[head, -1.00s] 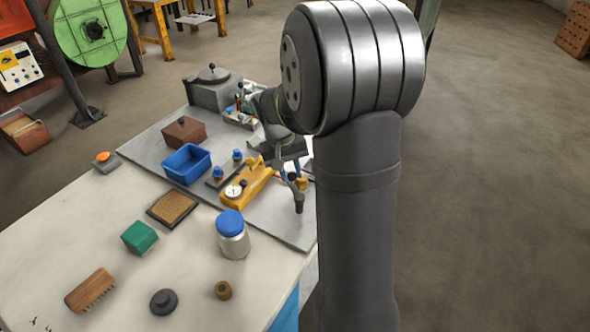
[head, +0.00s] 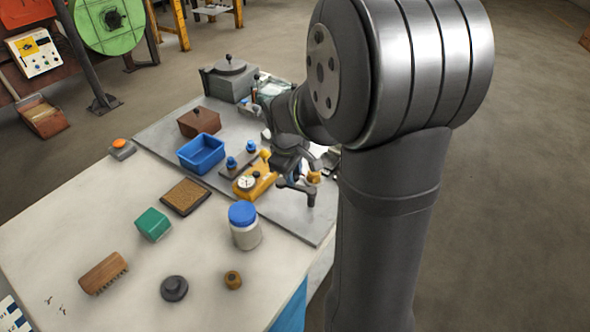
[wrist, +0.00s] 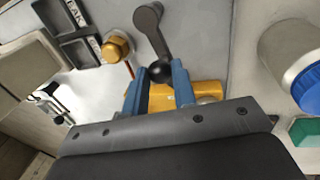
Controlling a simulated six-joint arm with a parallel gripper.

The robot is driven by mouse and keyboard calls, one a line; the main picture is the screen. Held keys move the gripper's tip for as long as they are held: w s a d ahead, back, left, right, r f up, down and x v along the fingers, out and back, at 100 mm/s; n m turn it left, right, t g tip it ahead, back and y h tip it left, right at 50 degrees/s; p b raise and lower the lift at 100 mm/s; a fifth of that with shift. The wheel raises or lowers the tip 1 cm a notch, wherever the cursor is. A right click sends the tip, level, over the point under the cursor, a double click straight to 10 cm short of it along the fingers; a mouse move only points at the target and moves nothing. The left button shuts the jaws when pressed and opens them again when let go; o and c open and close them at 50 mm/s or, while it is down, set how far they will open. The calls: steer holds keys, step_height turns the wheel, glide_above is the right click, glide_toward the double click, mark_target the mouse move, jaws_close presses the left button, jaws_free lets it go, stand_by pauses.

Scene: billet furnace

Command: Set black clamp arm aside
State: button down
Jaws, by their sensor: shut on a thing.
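The black clamp arm (wrist: 153,36) is a dark lever with a ball at one end and a rounded boss at the other. My gripper (wrist: 160,80) is shut on its ball end between blue fingers in the wrist view. In the head view the clamp arm (head: 297,190) hangs at my gripper (head: 294,170), just right of the yellow fixture with the white dial (head: 250,183). The yellow fixture (wrist: 190,95) also shows behind the fingers in the wrist view. Whether the clamp arm touches the plate is unclear.
A grey plate (head: 300,223) lies beneath. A blue-lidded jar (head: 244,228) stands in front, a blue bin (head: 201,154) and brown box (head: 198,122) to the left. A brass knob (wrist: 117,47) and black labelled tray (wrist: 75,35) lie near the gripper. Bare plate surrounds the clamp arm's far end.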

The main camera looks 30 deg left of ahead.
steer(key=shift+s+n, duration=0.2)
steer(key=shift+n, duration=0.2)
stand_by(0.3)
steer(key=c, duration=1.2)
jaws_free()
steer(key=s+r, duration=0.1)
steer(key=r, duration=0.4)
steer(key=s+r, duration=0.1)
steer(key=r, duration=0.5)
steer(key=s+r, duration=0.1)
steer(key=r, duration=0.5)
steer(key=shift+s+d+r, duration=0.1)
steer(key=shift+s+d, duration=0.15)
steer(key=w+f, duration=0.1)
steer(key=f, duration=0.4)
steer(key=w+f, duration=0.1)
steer(key=f, duration=0.5)
steer(key=w+f, duration=0.1)
steer(key=f, duration=0.5)
steer(key=shift+w+a+f, duration=0.1)
steer(key=shift+w+a, duration=0.05)
steer(key=shift+w, duration=0.05)
